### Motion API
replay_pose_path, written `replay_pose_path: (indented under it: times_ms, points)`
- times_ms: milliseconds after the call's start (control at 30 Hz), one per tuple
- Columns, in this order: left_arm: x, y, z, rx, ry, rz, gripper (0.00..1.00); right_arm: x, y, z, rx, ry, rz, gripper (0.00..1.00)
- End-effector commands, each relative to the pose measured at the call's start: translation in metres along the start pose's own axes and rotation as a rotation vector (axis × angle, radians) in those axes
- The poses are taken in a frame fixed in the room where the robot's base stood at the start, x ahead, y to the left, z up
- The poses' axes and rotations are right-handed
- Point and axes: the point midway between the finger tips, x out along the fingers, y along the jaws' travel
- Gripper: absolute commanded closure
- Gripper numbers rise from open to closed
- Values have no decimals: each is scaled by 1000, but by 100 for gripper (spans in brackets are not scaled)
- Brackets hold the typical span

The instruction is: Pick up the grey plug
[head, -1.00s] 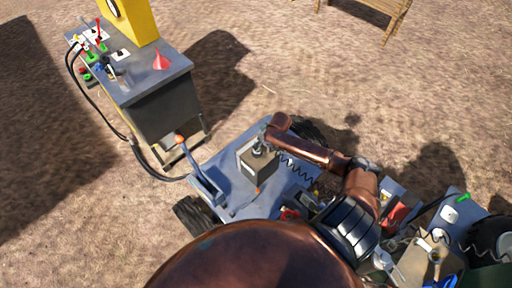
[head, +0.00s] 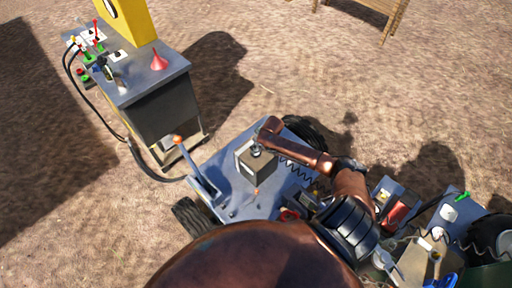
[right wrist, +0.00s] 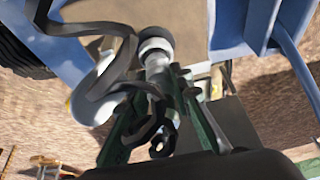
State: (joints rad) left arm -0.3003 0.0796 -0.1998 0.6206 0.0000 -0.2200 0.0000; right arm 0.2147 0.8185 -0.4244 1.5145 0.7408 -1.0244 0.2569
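My right arm reaches from the lower right over a grey box (head: 257,172) on the blue cart in the head view. Its gripper end is at the top of this box, beside a small grey upright part (head: 256,151). In the right wrist view, the green fingers of my right gripper (right wrist: 160,88) reach to either side of a grey cylinder with a dark round end (right wrist: 156,55), which may be the grey plug. A curled grey and black band lies across the left finger. Contact with the cylinder is unclear. My left gripper is not in view.
The blue cart (head: 230,200) has a raised lever (head: 203,178) at its left. A dark cabinet (head: 165,105) with switches, cables and a red cone (head: 159,61) stands at the upper left. Cluttered equipment is at the lower right.

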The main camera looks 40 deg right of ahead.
Motion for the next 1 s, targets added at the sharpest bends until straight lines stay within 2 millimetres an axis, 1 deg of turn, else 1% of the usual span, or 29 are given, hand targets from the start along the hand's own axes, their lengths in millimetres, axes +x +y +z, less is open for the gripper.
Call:
replay_pose_path:
  times_ms: [33, 233, 667, 767, 867, 967, 1000]
  points:
    - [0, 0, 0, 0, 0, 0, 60, 0, 1, 0, 0, 0, 1, 87]
    - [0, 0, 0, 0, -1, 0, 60, 0, 1, 0, 0, 0, 2, 100]
    - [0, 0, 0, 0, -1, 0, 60, -2, 1, -2, 0, 1, 2, 100]
    - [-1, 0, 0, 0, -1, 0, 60, -8, 1, -4, -1, 2, 1, 100]
    - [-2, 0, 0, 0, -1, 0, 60, -18, 1, -8, -1, 3, 2, 100]
    - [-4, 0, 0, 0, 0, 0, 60, -33, 1, -14, -3, 3, 3, 100]
    - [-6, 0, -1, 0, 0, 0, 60, -38, -4, -11, -3, 1, 0, 100]
